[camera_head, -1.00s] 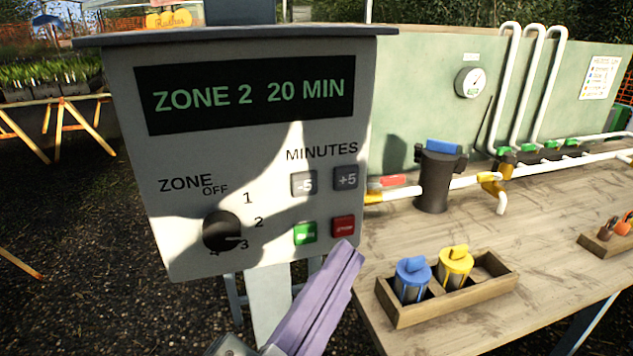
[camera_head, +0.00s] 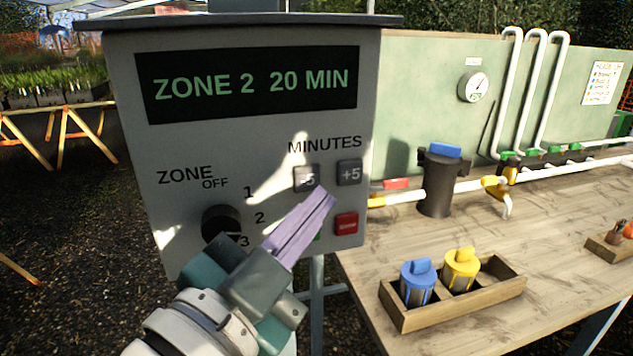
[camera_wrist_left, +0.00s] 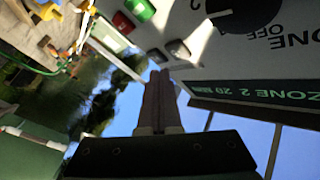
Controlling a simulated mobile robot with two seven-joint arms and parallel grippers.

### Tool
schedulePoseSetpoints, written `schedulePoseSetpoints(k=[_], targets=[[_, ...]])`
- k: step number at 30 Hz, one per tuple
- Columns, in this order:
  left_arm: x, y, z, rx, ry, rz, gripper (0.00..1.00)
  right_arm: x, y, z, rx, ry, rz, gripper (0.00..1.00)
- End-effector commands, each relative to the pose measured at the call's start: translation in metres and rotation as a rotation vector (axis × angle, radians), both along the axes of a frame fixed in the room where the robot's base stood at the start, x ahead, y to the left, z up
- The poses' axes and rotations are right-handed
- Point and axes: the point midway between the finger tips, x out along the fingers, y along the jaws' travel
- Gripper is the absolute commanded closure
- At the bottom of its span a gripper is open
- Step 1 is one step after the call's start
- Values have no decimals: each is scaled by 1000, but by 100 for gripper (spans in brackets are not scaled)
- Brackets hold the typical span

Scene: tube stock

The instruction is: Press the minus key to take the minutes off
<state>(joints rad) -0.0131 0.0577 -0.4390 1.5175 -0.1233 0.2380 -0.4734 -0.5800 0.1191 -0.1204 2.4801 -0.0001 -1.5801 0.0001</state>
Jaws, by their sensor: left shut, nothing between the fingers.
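The grey control box (camera_head: 130,150) has a dark display (camera_head: 250,84) reading "ZONE 2 20 MIN". The grey minus key (camera_head: 306,178), marked "-5", sits under "MINUTES", left of the plus key (camera_head: 349,172). My left gripper (camera_head: 325,198) is shut and empty, its lilac fingertips just below and right of the minus key in the head view. I cannot tell whether they touch the panel. In the left wrist view the fingertips (camera_wrist_left: 159,76) show close to the minus key (camera_wrist_left: 178,49) and the plus key (camera_wrist_left: 156,55). My right gripper is out of view.
A red key (camera_head: 346,223) is below the plus key; the green key beside it is mostly hidden by my fingers. The black zone knob (camera_head: 220,222) is partly behind my gripper. A wooden tray (camera_head: 450,308) with blue and yellow filters stands on the bench at right.

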Motion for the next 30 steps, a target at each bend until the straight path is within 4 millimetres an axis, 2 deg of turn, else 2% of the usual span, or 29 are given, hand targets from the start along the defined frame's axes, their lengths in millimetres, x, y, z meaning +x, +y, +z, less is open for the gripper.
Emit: schedulePoseSetpoints(k=[7, 30], targets=[[12, 4, 0, 0, 1, 1, 100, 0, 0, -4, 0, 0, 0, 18], [12, 4, 0, -1, 1, 0, 100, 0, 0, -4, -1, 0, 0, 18]])
